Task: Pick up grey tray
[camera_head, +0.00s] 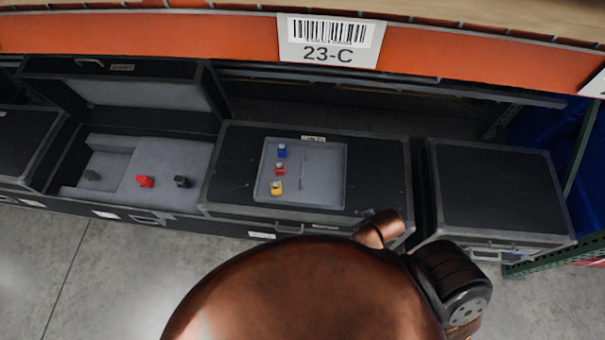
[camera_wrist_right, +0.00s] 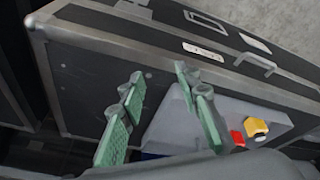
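The grey tray (camera_head: 325,180) lies flat on the closed black case in the middle of the head view. It holds a blue piece (camera_head: 282,150), a red piece (camera_head: 280,169) and a yellow piece (camera_head: 277,187) along its left side. In the right wrist view, part of the tray (camera_wrist_right: 185,122) shows beneath and beside my right gripper (camera_wrist_right: 161,100). Its green-padded fingers are apart, with nothing clearly held between them. I cannot tell whether they touch the tray. In the head view my copper right arm hides this gripper. My left gripper is not in view.
An open case (camera_head: 120,130) on the left has grey foam, a red item (camera_head: 145,181) and dark items. A closed black case (camera_head: 497,190) stands on the right. An orange shelf beam (camera_head: 150,33) labelled 23-C crosses above the cases. Grey floor is clear at lower left.

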